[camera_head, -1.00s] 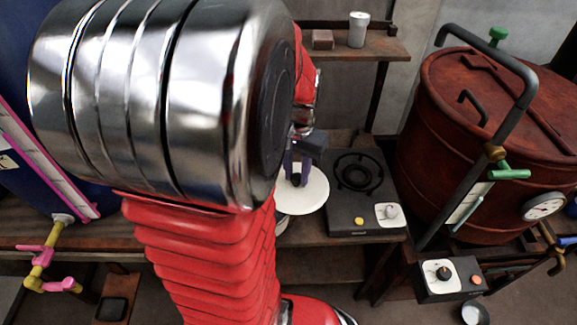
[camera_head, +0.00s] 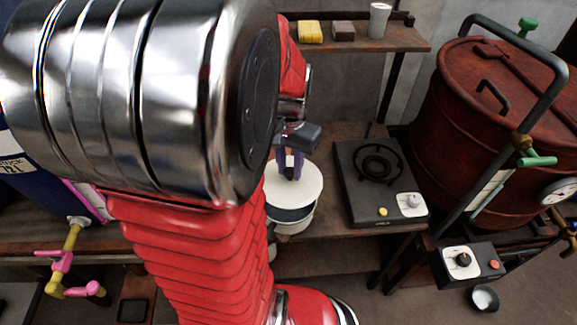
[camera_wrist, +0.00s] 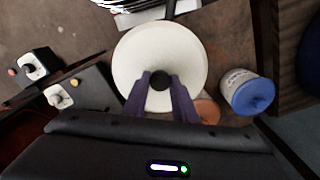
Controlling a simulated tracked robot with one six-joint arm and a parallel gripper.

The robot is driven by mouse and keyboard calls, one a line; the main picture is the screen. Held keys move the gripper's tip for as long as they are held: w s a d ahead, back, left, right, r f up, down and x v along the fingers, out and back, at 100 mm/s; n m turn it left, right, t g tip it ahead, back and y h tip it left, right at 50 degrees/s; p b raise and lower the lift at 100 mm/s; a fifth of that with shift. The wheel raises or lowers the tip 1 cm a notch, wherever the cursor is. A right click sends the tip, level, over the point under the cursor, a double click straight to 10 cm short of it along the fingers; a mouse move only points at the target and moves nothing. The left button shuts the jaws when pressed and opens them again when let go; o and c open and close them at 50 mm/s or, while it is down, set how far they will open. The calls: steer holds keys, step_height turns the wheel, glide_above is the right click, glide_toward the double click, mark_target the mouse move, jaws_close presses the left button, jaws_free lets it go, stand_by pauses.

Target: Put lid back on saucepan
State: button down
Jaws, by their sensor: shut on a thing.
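The white round lid (camera_head: 307,178) with a dark knob sits level at the top of the saucepan (camera_head: 291,217), a pale pot with a dark band. I cannot tell whether the lid rests on the rim or is just above it. My gripper (camera_head: 290,163) is above the lid, shut on its knob. In the wrist view the lid (camera_wrist: 158,52) lies flat between and beyond my purple fingers (camera_wrist: 160,84), with the dark knob between their tips. The lid hides the inside of the saucepan there. My arm covers the left of the head view.
A hot plate with a black burner (camera_head: 378,162) stands right of the saucepan on the wooden bench. A large red vat (camera_head: 480,140) is further right. A shelf (camera_head: 405,38) at the back holds several small items. A blue-capped jar (camera_wrist: 247,92) stands near the lid.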

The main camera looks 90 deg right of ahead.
mark_target(287, 179)
steer(key=shift+w, duration=0.3)
steer(key=shift+f, duration=0.15)
stand_by(0.3)
steer(key=shift+f, duration=3.05)
steer(key=shift+f, duration=0.1)
stand_by(0.3)
steer(key=c, duration=1.4)
jaws_free()
steer(key=shift+o, duration=0.5)
